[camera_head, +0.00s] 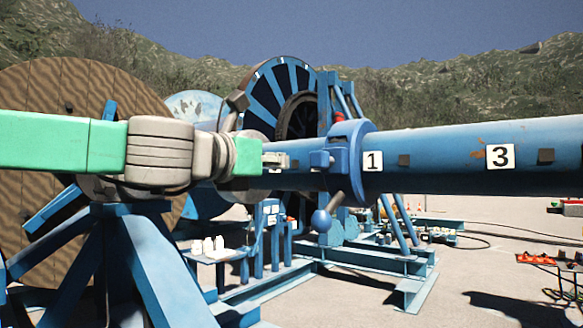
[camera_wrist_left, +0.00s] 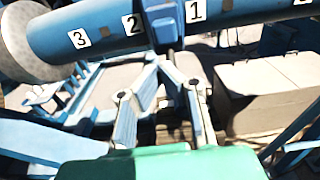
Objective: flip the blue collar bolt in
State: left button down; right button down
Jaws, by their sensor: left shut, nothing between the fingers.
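The blue collar (camera_head: 349,165) wraps around the long blue shaft (camera_head: 440,157), beside the label 1. A small blue block-like bolt (camera_head: 321,159) sticks out of the collar's left side. A lever with a blue ball (camera_head: 321,221) hangs below the collar. My left gripper (camera_head: 284,161) is shut and empty, with its tip just left of the bolt in the head view. In the left wrist view my gripper (camera_wrist_left: 170,57) points at the collar (camera_wrist_left: 162,20), which sits between labels 2 and 1. I cannot tell whether the tip touches it. My right gripper is not in view.
A large wooden-sided reel (camera_head: 60,130) stands at the left, with a blue spoked wheel (camera_head: 285,95) behind the shaft. Blue stand beams (camera_head: 140,255) rise below my arm. White bottles (camera_head: 208,245) stand on a small shelf. A grey box (camera_wrist_left: 265,95) shows in the wrist view.

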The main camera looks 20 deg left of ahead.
pick_arm(q)
jog(key=v, duration=0.5)
jog(key=shift+s+d+r, duration=0.15)
jog(key=shift+d+r, duration=0.1)
jog(key=shift+r, duration=0.05)
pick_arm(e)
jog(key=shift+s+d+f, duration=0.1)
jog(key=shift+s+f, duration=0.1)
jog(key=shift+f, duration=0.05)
pick_arm(q)
jog(key=shift+s, duration=0.15)
